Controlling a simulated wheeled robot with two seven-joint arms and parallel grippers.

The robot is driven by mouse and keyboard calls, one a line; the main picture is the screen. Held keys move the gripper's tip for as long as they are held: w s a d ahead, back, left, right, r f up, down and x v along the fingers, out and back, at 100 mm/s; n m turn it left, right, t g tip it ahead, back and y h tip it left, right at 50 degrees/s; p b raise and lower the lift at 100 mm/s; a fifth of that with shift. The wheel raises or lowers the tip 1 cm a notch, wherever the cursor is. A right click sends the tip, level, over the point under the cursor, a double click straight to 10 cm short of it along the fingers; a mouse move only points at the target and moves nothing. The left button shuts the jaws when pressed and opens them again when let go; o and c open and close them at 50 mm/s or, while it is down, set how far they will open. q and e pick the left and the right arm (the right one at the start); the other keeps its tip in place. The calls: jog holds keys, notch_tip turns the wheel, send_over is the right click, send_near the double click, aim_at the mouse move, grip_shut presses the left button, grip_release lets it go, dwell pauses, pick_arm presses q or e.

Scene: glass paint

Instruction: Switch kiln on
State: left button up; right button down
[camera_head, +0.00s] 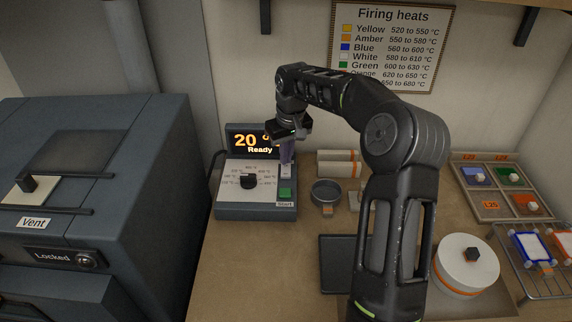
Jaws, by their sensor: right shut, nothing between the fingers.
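The kiln (150,190) is the large dark grey box at the left, with a label reading "Vent" and a panel reading "Locked". Its control box (226,208) stands to the right on the worktop. Its display (252,141) shows "20" and "Ready", partly covered by my gripper. My left gripper is out of view.
A round dark dish (326,192) stands right of the control box. A dark flat plate (337,262) lies nearer. A white round container (466,264), a tray of coloured glass (477,208) and a wire rack (538,286) are at the right. A firing chart (390,45) hangs behind.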

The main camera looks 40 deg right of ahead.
aim_at(286, 174)
notch_tip(286, 174, up, 3)
jog(key=shift+r+p, duration=0.2)
jog(key=shift+p, duration=0.75)
jog(key=shift+f, duration=0.1)
